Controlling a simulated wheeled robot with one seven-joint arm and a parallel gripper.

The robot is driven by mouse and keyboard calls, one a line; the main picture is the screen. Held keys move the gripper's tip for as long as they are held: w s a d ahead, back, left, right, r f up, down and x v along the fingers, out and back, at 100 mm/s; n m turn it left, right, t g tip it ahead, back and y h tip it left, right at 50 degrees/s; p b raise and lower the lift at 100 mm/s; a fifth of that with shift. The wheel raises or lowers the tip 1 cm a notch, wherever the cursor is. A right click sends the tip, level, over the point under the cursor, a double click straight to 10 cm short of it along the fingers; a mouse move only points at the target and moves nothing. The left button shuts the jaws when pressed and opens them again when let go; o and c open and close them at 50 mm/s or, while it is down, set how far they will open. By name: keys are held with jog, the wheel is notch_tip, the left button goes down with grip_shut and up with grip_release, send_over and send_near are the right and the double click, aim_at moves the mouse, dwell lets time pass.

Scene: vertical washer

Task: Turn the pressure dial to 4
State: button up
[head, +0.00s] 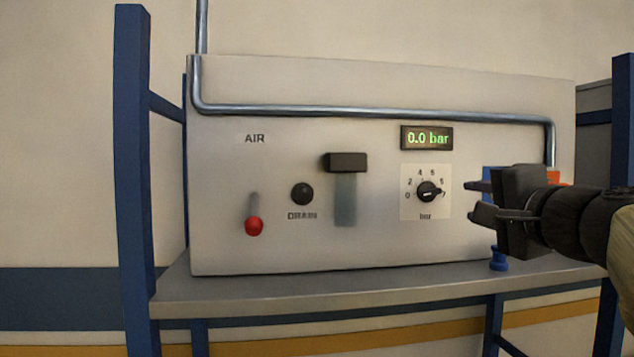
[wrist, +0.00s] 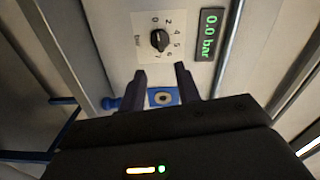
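The pressure dial (head: 429,192) is a black knob on a pale square scale plate on the washer's front panel, under the display. It also shows in the wrist view (wrist: 159,40), ahead of the fingers. Its numbers run from 0 up to about 7. I cannot read for certain which number the knob points to. The display (head: 427,138) reads 0.0 bar in green. My gripper (head: 474,201) is to the right of the dial, with its fingers pointing left. In the wrist view its two fingertips (wrist: 161,75) are apart with nothing between them, clear of the dial.
A red-knobbed AIR lever (head: 254,226), a black DRAIN knob (head: 302,194) and a black slider handle (head: 346,162) are left of the dial. A metal pipe (head: 370,113) runs above. A blue fitting (head: 499,259) is below my gripper. Blue posts (head: 136,180) flank the grey shelf (head: 330,289).

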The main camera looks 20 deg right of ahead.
aim_at(433, 193)
jog(key=w+p, duration=0.1)
jog(key=w, duration=0.3)
jog(key=w+d+p, duration=0.1)
jog(key=w, duration=0.3)
jog(key=w+p, duration=0.2)
jog(key=w, duration=0.2)
jog(key=shift+d, duration=0.15)
grip_shut()
